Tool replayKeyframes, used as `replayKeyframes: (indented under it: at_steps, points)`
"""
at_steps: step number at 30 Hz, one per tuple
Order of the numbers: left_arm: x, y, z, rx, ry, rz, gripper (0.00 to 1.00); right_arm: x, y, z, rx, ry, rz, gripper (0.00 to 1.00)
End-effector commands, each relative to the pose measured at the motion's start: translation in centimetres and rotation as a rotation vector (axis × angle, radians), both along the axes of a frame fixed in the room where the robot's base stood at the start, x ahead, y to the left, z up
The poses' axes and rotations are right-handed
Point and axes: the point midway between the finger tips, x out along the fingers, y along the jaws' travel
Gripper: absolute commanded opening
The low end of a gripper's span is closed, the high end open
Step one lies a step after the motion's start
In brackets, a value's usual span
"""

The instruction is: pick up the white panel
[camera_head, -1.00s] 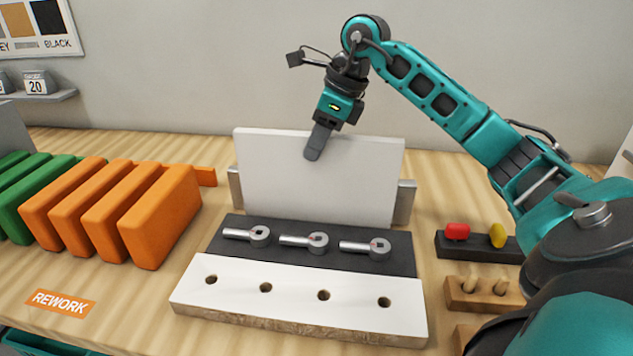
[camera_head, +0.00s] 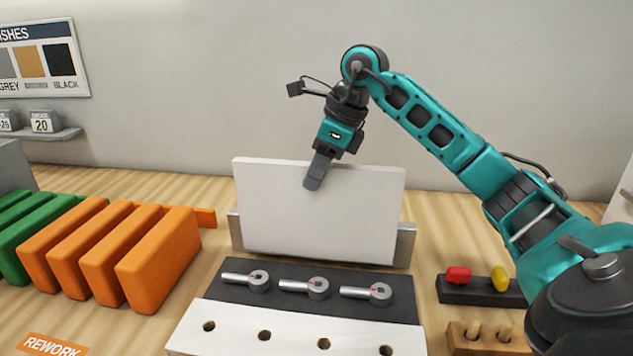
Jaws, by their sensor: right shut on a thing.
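The white panel (camera_head: 320,220) stands upright between two grey metal brackets, one at its left (camera_head: 236,231) and one at its right (camera_head: 405,244). My right gripper (camera_head: 316,172) points down at the panel's top edge and is shut on it. One dark finger lies over the panel's front face. The other finger is hidden behind the panel. Whether the panel's lower edge touches the table cannot be told. My left gripper is not in view.
A dark mat (camera_head: 310,291) with 3 metal fittings lies in front of the panel, with a white drilled board (camera_head: 290,328) nearer. Orange blocks (camera_head: 158,262) and green blocks (camera_head: 35,240) stand at left. A dark holder (camera_head: 478,290) with red and yellow pieces is at right.

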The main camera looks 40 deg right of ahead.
Motion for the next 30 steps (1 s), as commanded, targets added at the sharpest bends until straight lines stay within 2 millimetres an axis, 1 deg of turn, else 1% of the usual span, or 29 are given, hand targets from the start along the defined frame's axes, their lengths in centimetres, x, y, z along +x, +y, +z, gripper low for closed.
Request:
replayKeyframes:
  at_steps: [1,11,20,27,30]
  points:
    - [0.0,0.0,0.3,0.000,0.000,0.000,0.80,0.1,0.0,1.2,0.002,-0.011,-0.001,0.00]
    - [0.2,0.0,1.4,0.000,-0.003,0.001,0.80,0.1,0.0,6.3,0.002,-0.011,0.001,0.00]
    - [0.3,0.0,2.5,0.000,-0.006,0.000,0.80,0.1,0.1,11.8,0.003,-0.012,0.001,0.00]
    - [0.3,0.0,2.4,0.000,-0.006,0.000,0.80,0.0,0.0,14.5,0.000,-0.010,0.000,0.00]
    - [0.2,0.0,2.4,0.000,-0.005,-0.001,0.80,0.0,0.0,15.4,0.001,-0.009,0.001,0.00]
